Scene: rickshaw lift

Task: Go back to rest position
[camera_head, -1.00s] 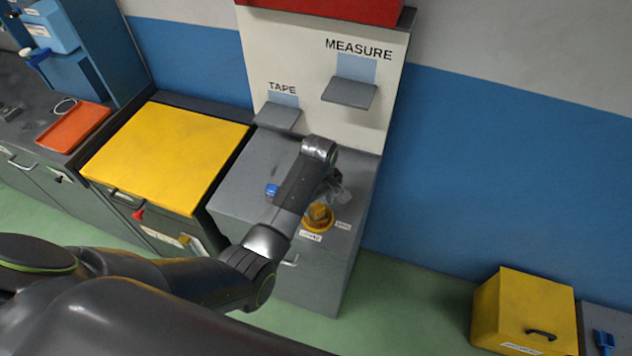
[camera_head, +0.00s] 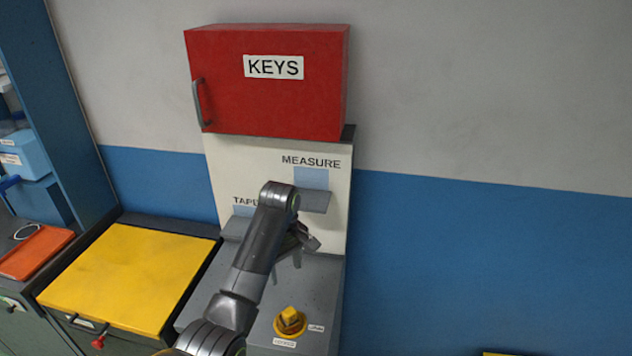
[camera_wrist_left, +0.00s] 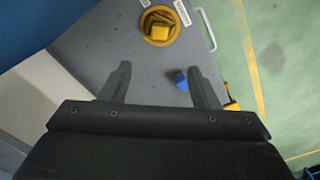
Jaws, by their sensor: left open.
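My left arm reaches up over the grey cabinet top in the head view. Its gripper (camera_head: 298,252) is partly hidden behind the forearm, in front of the white board below the MEASURE shelf. My right gripper is not in view.
A red KEYS cabinet (camera_head: 268,85) hangs above the white board. The MEASURE shelf (camera_head: 314,201) is close to my left gripper. A yellow lid (camera_head: 130,275) and an orange tray (camera_head: 35,252) are at the left. The blue and grey wall at the right has free room before it.

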